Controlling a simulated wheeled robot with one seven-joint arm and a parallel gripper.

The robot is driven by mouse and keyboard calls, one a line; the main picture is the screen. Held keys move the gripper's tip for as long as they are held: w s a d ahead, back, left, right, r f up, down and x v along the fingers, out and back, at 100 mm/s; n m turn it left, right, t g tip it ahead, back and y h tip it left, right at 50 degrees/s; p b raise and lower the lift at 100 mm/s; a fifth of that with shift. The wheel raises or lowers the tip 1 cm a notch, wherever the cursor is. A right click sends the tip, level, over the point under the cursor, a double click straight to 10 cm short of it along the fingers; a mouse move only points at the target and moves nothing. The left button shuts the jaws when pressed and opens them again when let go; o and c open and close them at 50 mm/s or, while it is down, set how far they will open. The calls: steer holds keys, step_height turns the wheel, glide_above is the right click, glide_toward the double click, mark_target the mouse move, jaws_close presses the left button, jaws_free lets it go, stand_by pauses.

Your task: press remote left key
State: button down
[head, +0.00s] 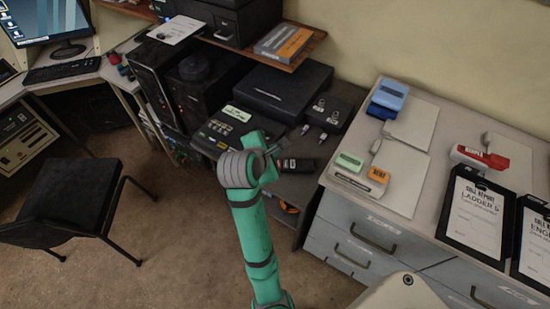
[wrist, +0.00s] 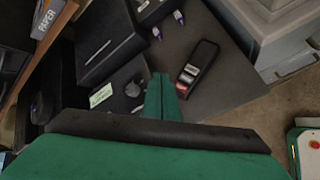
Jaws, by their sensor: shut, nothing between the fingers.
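A small black remote (head: 298,165) with a pale label lies on the dark low surface, just right of my gripper in the head view. In the wrist view the remote (wrist: 198,68) lies right of my fingertips, tilted, with a reddish patch and a pale patch at its lower end. Its separate keys are too small to tell apart. My gripper (wrist: 160,76) is shut and empty, its green fingers together and beside the remote. In the head view my gripper (head: 272,151) is small and partly hidden by my wrist. I cannot tell its exact height above the surface.
A black desk device (head: 221,130) with a pale label stands left of my gripper. A flat black box (head: 284,88) lies behind. Two small white-and-purple items (wrist: 168,25) lie near the remote. A grey drawer cabinet (head: 350,228) rises close on the right, with a stapler (head: 480,157) on top.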

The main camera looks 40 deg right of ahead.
steer(key=shift+w+d+r+g, duration=0.15)
steer(key=shift+d+r, duration=0.2)
steer(key=shift+r, duration=0.25)
steer(key=shift+w+d+r+g, duration=0.15)
steer(key=shift+d+r, duration=0.2)
steer(key=shift+r, duration=0.2)
steer(key=shift+s+a+f, duration=0.1)
steer(key=shift+f, duration=0.05)
glide_toward(277, 160)
steer(key=shift+w+d+f, duration=0.25)
steer(key=shift+d+f, duration=0.1)
steer(key=shift+d, duration=0.5)
steer(key=shift+w+d+f, duration=0.25)
steer(key=shift+d+f, duration=0.15)
steer(key=shift+d, duration=0.4)
steer(key=shift+w+d+f, duration=0.2)
steer(key=shift+d+f, duration=0.15)
steer(key=shift+d, duration=0.5)
steer(key=shift+f, duration=0.1)
steer(key=shift+f, duration=0.35)
steer(key=shift+f, duration=0.3)
steer(key=shift+r, duration=0.1)
stand_by(0.3)
steer(key=shift+r, duration=0.65)
